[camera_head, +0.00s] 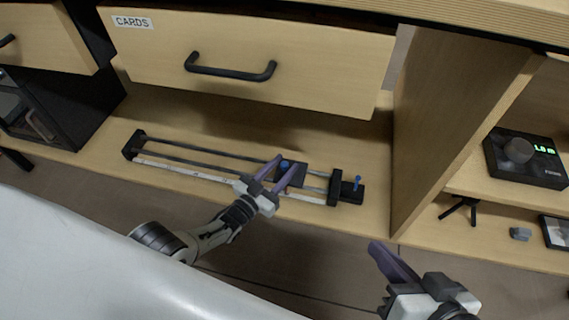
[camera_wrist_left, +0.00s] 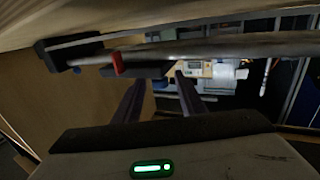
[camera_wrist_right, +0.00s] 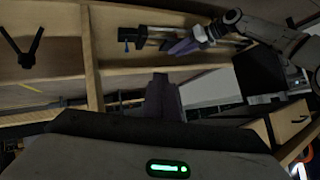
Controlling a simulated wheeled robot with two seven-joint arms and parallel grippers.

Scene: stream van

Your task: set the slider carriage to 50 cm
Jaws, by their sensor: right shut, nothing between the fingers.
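The slider (camera_head: 210,152) lies on the lower shelf, with two rails between black end blocks and a pale scale strip along its front. Its dark carriage (camera_head: 296,178) with a blue knob (camera_head: 284,164) sits right of the middle, nearer the right end block (camera_head: 335,187). My left gripper (camera_head: 289,163) is open at the carriage, its purple fingers apart; contact cannot be told. The left wrist view shows the dark carriage (camera_wrist_left: 150,71) and a red piece (camera_wrist_left: 117,63) beyond the fingers. Scale numbers are unreadable. My right gripper (camera_head: 376,245) is shut and empty, in front of the shelf.
A drawer marked CARDS (camera_head: 240,60) with a black handle hangs above the slider. An upright wooden panel (camera_head: 455,120) stands to its right. Beyond it are a black dial box (camera_head: 525,158) with a green display and a small tripod (camera_head: 462,209). Another blue knob (camera_head: 357,180) is at the slider's right end.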

